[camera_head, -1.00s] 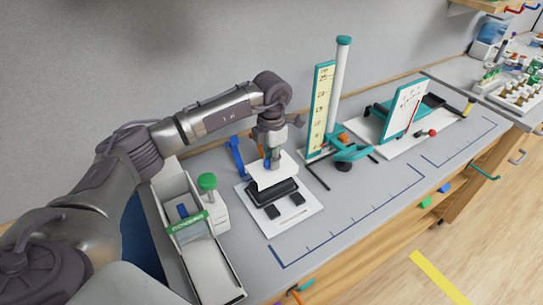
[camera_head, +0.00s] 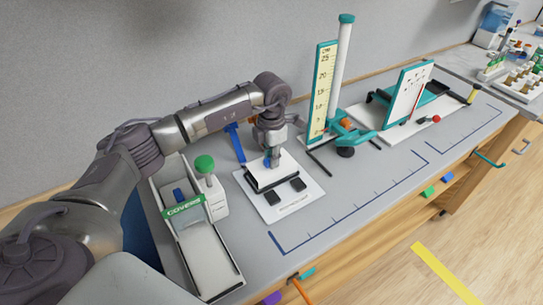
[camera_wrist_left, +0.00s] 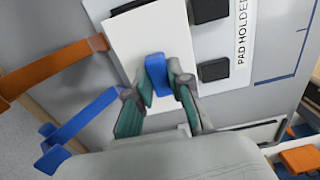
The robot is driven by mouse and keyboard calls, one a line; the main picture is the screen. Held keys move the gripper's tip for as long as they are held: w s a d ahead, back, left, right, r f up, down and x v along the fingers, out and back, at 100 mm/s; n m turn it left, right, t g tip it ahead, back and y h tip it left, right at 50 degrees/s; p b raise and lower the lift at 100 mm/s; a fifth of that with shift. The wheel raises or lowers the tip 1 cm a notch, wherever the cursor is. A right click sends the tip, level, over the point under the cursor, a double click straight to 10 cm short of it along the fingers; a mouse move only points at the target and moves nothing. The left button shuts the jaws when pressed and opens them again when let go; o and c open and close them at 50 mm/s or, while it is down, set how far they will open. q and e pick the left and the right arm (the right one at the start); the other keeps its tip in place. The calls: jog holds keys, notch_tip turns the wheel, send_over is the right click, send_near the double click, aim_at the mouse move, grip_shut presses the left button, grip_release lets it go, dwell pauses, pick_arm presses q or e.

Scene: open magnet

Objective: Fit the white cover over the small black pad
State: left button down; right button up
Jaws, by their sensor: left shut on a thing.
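My left gripper (camera_head: 271,158) is shut on the blue handle of a flat white cover (camera_head: 262,171). In the left wrist view the gripper (camera_wrist_left: 158,84) pinches the blue handle (camera_wrist_left: 157,68) on the white cover (camera_wrist_left: 145,35). The cover is just above or resting on a larger black block (camera_head: 274,179) on the white pad holder (camera_head: 291,208); contact cannot be told. Two small black pads, one at left (camera_head: 278,197) and one at right (camera_head: 298,184), lie uncovered in front. They also show in the wrist view, upper (camera_wrist_left: 207,10) and lower (camera_wrist_left: 214,70). My right gripper is not in view.
A covers bin (camera_head: 186,208) and a green-knobbed device (camera_head: 207,178) stand left of the holder. A teal ruler stand (camera_head: 325,88) is to the right, with a whiteboard rig (camera_head: 404,102) beyond. The grey bench front is clear.

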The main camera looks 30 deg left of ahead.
pick_arm(q)
jog(key=shift+f, duration=0.2)
dwell(0.4)
jog(key=c, duration=1)
grip_release()
notch_tip(320, 180, up, 12)
jog(key=shift+r, duration=0.1)
